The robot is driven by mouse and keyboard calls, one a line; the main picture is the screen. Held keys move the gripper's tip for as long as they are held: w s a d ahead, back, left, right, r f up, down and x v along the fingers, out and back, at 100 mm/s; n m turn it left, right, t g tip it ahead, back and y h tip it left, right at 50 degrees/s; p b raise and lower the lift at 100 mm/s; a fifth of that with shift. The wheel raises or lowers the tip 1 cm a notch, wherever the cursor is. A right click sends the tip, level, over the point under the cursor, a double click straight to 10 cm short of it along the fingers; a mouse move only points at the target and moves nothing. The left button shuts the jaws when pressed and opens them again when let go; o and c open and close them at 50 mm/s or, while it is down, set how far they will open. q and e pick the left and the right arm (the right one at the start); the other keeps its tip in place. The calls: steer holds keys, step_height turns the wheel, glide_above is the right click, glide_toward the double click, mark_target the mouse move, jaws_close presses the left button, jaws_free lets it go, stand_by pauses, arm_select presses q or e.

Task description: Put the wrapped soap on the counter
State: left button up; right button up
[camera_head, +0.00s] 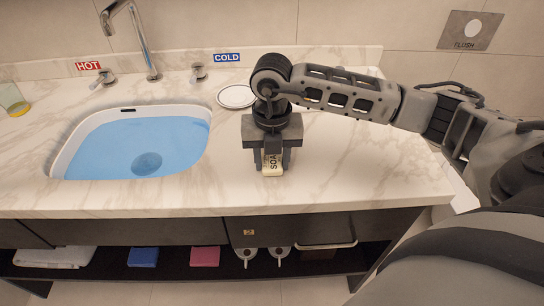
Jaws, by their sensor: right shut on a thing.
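The wrapped soap (272,166) is a small cream block with dark lettering. It is between the fingers of my right gripper (271,163), which points down and is shut on it. The soap is over the marble counter (330,180), right of the sink and near the front edge. I cannot tell whether its underside touches the counter. The gripper body hides the soap's upper part. My left gripper is not in view.
A sink with blue water (140,145) is at the left, with a tap (140,40) behind it. A white round dish (236,97) stands behind my gripper. A glass (13,99) is at the far left. Folded cloths and slippers lie on the shelf below. The counter right of the gripper is clear.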

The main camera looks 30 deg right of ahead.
mark_target(272, 163)
steer(key=o, duration=1)
steer(key=shift+f, duration=0.1)
steer(key=shift+c, duration=0.2)
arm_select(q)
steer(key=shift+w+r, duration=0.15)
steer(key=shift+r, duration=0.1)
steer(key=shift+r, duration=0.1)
arm_select(e)
steer(key=shift+r+p, duration=0.3)
steer(key=shift+r, duration=0.05)
steer(key=shift+w+r, duration=0.1)
steer(key=shift+r, duration=0.25)
arm_select(q)
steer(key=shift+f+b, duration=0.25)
steer(key=shift+b, duration=0.3)
arm_select(e)
step_height(272, 163, up, 11)
